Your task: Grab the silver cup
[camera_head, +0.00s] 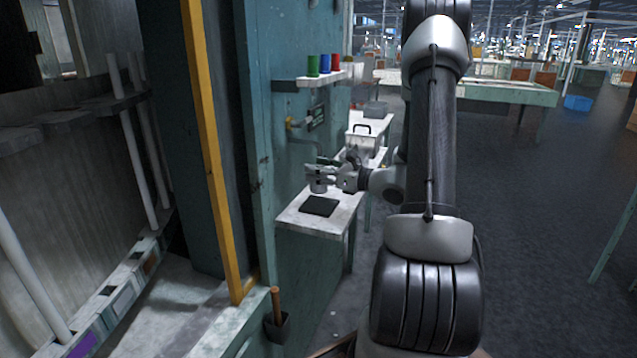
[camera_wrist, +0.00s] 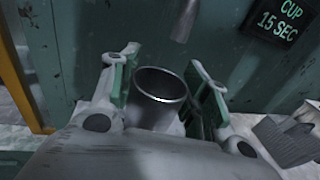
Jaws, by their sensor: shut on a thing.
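The silver cup (camera_wrist: 160,84) is upright between the two fingers of my gripper (camera_wrist: 165,95) in the wrist view, and its open dark mouth shows. The fingers, with green pads, close on its sides. In the head view my gripper (camera_head: 320,174) is at the wall side of a small white table, with the cup (camera_head: 318,187) small and partly hidden at its fingers. The cup is beside and behind a black square pad (camera_head: 319,206). I cannot tell whether its base touches the table.
The white table (camera_head: 290,217) stands against a teal wall (camera_head: 262,120). A metal spout (camera_wrist: 185,20) hangs just beyond the cup, near a sign (camera_wrist: 281,22) reading "CUP 15 SEC". Red, blue and green cups (camera_head: 325,64) stand on a shelf above. A handled box (camera_head: 362,143) stands farther back.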

